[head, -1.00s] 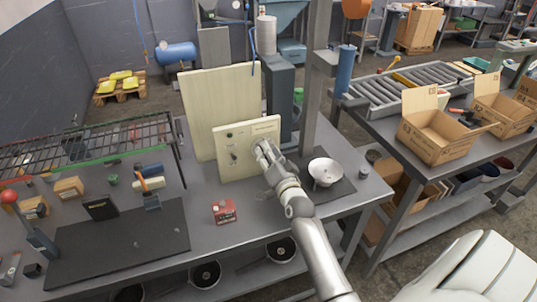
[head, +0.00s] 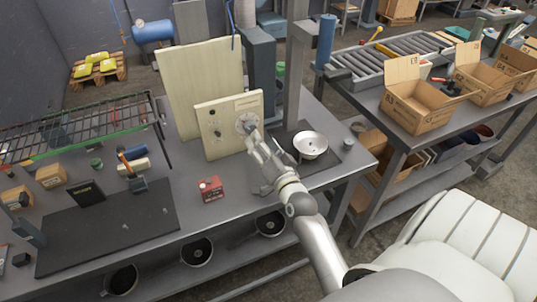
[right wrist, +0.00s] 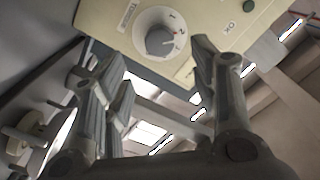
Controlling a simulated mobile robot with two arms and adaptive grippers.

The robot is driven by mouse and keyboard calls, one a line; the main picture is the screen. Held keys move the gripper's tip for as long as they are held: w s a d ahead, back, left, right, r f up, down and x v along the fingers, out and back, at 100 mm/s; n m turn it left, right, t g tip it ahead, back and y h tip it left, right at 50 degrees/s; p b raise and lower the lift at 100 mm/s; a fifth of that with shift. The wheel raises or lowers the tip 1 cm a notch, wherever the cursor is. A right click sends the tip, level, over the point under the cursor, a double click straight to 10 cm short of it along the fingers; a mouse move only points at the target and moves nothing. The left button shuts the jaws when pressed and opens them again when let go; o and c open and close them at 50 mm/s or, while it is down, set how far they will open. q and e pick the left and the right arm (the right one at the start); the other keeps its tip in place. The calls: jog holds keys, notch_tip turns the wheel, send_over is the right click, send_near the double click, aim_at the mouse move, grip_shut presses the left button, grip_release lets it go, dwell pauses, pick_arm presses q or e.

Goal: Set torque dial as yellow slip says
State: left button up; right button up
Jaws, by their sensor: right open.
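The cream control panel (head: 222,143) stands upright on the grey workbench. Its torque dial (head: 246,123), a grey knob on a white round scale, is at the panel's right side. The dial also shows in the right wrist view (right wrist: 160,40), with numerals and a small red mark at its right; I cannot read the setting surely. My right gripper (head: 258,142) is open and empty, just in front of and below the dial. In the right wrist view its fingers (right wrist: 156,70) are spread apart, without touching the knob. I cannot make out a yellow slip. My left gripper is out of view.
A metal bowl (head: 310,145) stands right of my right gripper. A small red box (head: 210,189) lies on the bench in front of the panel. A dark mat (head: 95,240) covers the bench's left front. A grey post (head: 297,70) rises behind the bowl.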

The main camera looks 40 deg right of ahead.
jog(key=v, duration=0.4)
jog(key=shift+s, duration=0.25)
dwell(0.4)
